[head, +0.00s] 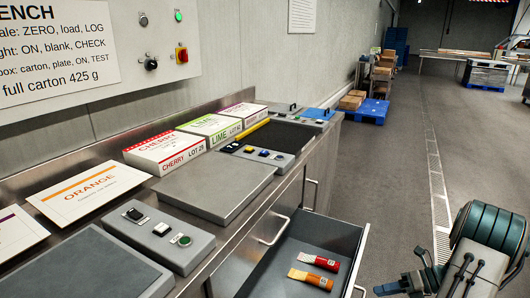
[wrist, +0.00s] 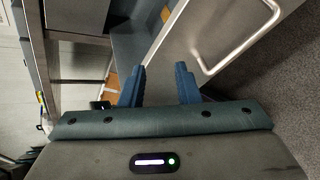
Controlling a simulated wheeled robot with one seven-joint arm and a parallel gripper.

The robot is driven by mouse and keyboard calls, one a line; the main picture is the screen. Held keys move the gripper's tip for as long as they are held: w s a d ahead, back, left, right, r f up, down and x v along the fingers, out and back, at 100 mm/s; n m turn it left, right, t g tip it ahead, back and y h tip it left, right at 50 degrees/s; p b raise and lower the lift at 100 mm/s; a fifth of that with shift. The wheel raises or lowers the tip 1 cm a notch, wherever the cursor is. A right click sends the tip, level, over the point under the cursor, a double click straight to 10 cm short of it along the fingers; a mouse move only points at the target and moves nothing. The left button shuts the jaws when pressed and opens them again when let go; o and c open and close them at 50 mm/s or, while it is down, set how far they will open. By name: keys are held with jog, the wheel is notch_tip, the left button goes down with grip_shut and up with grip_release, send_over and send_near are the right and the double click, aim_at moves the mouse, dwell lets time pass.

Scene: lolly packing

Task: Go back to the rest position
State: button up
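My gripper (wrist: 159,84) shows in the wrist view with its two blue fingers apart and nothing between them. In the head view my arm is at the lower right, with the gripper end (head: 412,272) over the floor, to the right of the open drawer (head: 352,272). The drawer's metal handle (wrist: 232,62) also shows in the wrist view, beyond the fingers and to the right. A red packet (head: 320,261) and an orange packet (head: 311,278) lie in the drawer, apart from my gripper.
The steel bench carries cherry (head: 165,152) and lime (head: 210,128) cartons, an orange card (head: 83,192), flat grey plates (head: 217,187) and button boxes (head: 158,236). The open drawer juts into the aisle. The floor (head: 390,170) to the right is clear; blue pallets (head: 373,110) stand far back.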

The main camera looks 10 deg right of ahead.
jog(key=s+a+r+n+g+h+p, duration=0.2)
jog(key=a+r+n+g+h+p, duration=0.35)
jog(key=a+r+n, duration=1.2)
jog(key=s+a+r+n+t+h+p, duration=0.2)
jog(key=s+a+r+n+h+p, duration=0.1)
jog(key=s+r+n, duration=0.3)
jog(key=s+a+r+n+t+h+p, duration=0.2)
jog(key=s+a+r+n, duration=0.3)
jog(key=r+n, duration=0.4)
jog(key=shift+s+a+r+n+h+p, duration=0.3)
jog(key=shift+s+a+n+h+p, duration=0.1)
jog(key=shift+n+h+p, duration=0.45)
jog(key=shift+t, duration=0.25)
